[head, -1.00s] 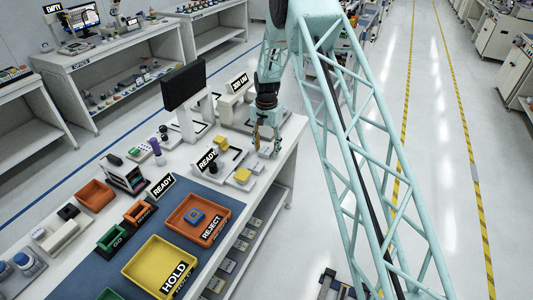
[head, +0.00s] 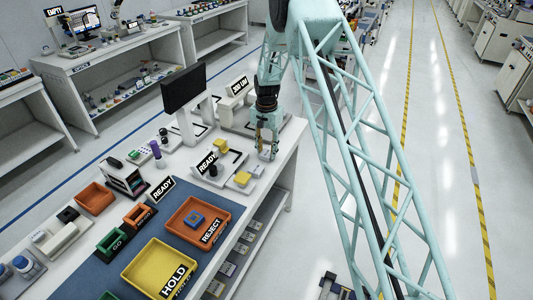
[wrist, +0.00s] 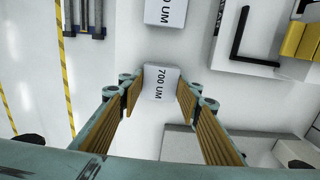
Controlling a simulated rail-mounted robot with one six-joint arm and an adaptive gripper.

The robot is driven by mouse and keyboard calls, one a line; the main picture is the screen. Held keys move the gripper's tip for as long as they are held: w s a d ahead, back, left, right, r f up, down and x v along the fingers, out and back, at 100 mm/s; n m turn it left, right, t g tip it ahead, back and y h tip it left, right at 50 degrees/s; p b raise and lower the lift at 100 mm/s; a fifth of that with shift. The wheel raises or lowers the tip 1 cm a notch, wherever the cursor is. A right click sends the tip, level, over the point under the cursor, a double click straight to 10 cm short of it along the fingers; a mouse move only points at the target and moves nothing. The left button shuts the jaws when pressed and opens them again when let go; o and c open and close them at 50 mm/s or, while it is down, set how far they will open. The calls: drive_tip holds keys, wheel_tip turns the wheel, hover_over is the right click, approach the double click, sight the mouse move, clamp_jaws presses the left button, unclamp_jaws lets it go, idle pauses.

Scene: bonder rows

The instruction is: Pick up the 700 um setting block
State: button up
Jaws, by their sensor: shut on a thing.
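The 700 um setting block (wrist: 160,84) is a small white block with "700 UM" printed on its face. In the wrist view it sits between the tips of my gripper (wrist: 159,92), with a ribbed tan pad against each side. My gripper is shut on it. In the head view my gripper (head: 267,150) is near the bench's right edge, and the block is too small to make out there. I cannot tell whether the block is clear of the bench surface.
Another white block (wrist: 165,12) marked in UM lies just beyond in the wrist view. An orange REJECT tray (head: 188,235) and yellow HOLD tray (head: 135,270) are nearer. The floor aisle is right.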

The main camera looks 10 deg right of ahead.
sight(266, 153)
drive_tip(key=shift+r, duration=1.8)
drive_tip(key=s+r+b, duration=0.1)
drive_tip(key=s, duration=1.5)
drive_tip(key=shift+r, duration=0.15)
